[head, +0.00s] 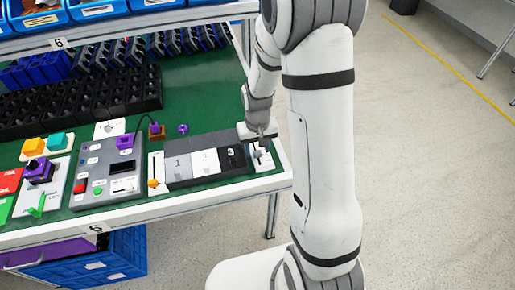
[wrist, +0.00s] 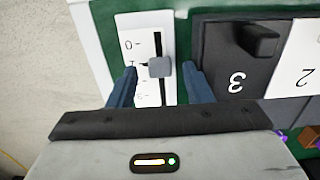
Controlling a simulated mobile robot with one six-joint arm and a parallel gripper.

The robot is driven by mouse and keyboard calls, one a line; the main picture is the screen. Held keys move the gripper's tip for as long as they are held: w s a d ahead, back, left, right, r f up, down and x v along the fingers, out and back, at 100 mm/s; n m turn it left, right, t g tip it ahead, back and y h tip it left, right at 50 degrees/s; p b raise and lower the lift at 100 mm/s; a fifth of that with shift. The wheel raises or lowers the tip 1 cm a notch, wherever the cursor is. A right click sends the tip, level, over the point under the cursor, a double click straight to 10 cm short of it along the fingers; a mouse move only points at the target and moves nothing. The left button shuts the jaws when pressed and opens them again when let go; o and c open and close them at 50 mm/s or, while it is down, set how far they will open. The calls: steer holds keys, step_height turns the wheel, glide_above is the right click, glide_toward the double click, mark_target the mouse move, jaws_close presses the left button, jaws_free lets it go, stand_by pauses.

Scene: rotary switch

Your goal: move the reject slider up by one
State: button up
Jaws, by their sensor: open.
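A white slider plate (wrist: 130,32) with a dark vertical slot and a grey square knob (wrist: 159,67) lies under my gripper in the wrist view. The knob sits next to the second mark from the top, below the "0" mark. My gripper (wrist: 160,82) is open, with one dark finger left of the knob and one right of it; the knob is between them, and I cannot tell if either touches it. In the head view the grey knob (head: 258,154) shows just below my gripper (head: 261,136) at the table's right end. No label reading "reject" is legible.
A dark block with numbered tiles (head: 205,163) stands directly left of the slider in the head view. A second slider with an orange knob (head: 153,183) is left of it. A grey control box (head: 107,172) and black racks (head: 75,105) occupy the green table further left.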

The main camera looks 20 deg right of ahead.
mark_target(258, 152)
step_height(258, 152, up, 6)
steer(key=shift+r, duration=0.55)
steer(key=shift+s+r, duration=0.1)
steer(key=shift+r, duration=0.15)
steer(key=s+r+t, duration=0.2)
steer(key=s+r, duration=1.1)
steer(key=s, duration=0.3)
steer(key=shift+s+d+t, duration=0.2)
steer(key=shift+s+t, duration=0.1)
